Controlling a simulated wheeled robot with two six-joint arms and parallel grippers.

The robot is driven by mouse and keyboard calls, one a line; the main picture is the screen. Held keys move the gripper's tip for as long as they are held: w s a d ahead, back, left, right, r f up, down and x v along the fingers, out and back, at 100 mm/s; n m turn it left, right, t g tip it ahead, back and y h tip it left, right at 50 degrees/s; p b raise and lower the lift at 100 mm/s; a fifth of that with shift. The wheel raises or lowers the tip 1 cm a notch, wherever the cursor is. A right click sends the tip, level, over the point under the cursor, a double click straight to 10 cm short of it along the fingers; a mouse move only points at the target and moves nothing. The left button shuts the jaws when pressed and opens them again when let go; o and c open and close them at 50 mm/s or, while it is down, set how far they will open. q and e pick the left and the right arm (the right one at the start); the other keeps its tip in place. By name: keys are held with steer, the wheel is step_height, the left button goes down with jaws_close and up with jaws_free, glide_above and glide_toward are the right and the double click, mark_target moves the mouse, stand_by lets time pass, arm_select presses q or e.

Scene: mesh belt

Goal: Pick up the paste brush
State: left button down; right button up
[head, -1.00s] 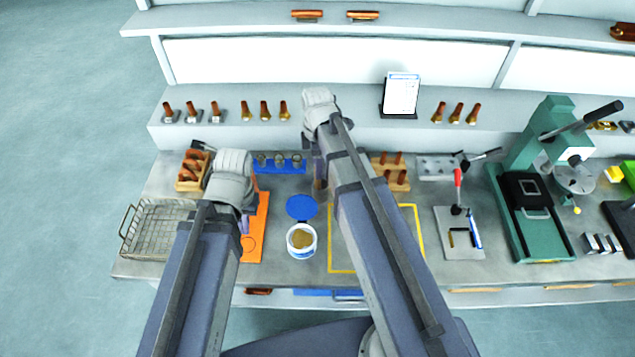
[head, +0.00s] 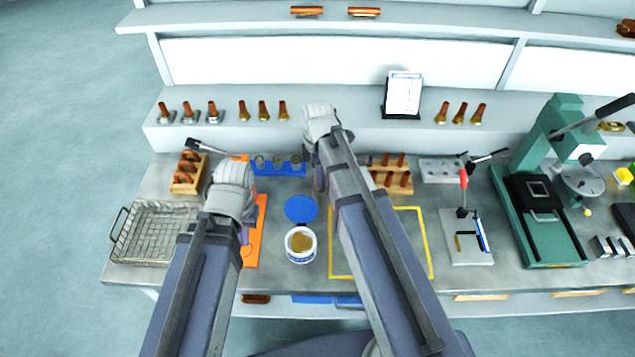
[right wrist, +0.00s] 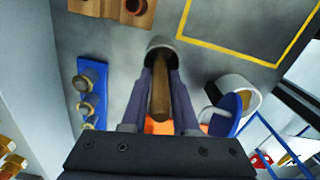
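The paste brush (right wrist: 160,92), as I take it, shows in the right wrist view as a brown handle pointing towards the camera, with a round grey piece (right wrist: 163,43) at its far end. My right gripper (right wrist: 161,68) has one finger on each side of the handle; whether they press on it is unclear. In the head view this gripper (head: 319,182) points down behind the blue-lidded tub, and its arm hides the brush. My left gripper (head: 246,228) is low over the orange mat (head: 258,238), its fingertips mostly hidden by its wrist.
An open tub of tan paste (head: 300,245) stands between my arms, its blue lid (head: 300,209) behind it. A blue rack (head: 278,168) and a wooden block (head: 391,181) flank the right gripper. A wire basket (head: 155,232) is left; a yellow-outlined area (head: 429,245) is right.

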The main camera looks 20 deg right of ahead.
jaws_close()
steer(key=shift+r, duration=0.15)
step_height(320, 180, up, 10)
steer(key=p, duration=1)
